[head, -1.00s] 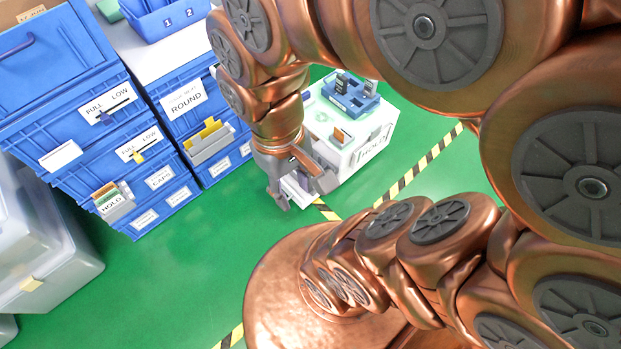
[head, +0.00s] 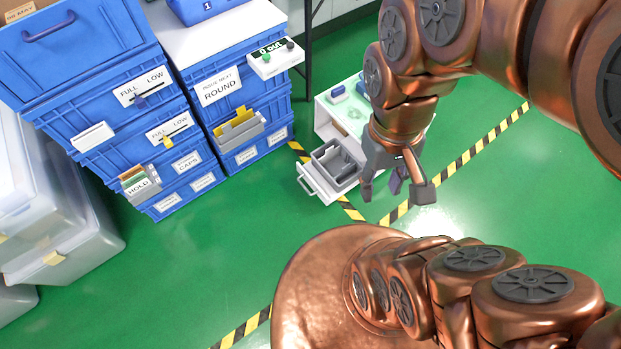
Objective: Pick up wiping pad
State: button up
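My gripper (head: 397,192) hangs over the right side of a small white cabinet, its grey fingers spread apart. A small purple piece (head: 396,181) shows between the fingers; I cannot tell whether it is part of the gripper or a separate thing. The cabinet's drawer (head: 309,184) stands open to the left of the gripper. A grey tray (head: 322,158) sits in it, with dark contents too small to identify. I cannot identify the wiping pad with certainty.
Stacked blue crates (head: 165,150) with labels stand at the left, beside clear bins (head: 60,215). A white box with a green and a dark knob (head: 275,62) sits at the crate stack's edge. Yellow-black tape (head: 470,150) marks the green floor, which is open at right.

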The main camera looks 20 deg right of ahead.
aim_at(339, 94)
jog(key=k, duration=1.25)
jog(key=u, duration=0.3)
jog(key=i, duration=0.85)
jog(key=z, duration=0.3)
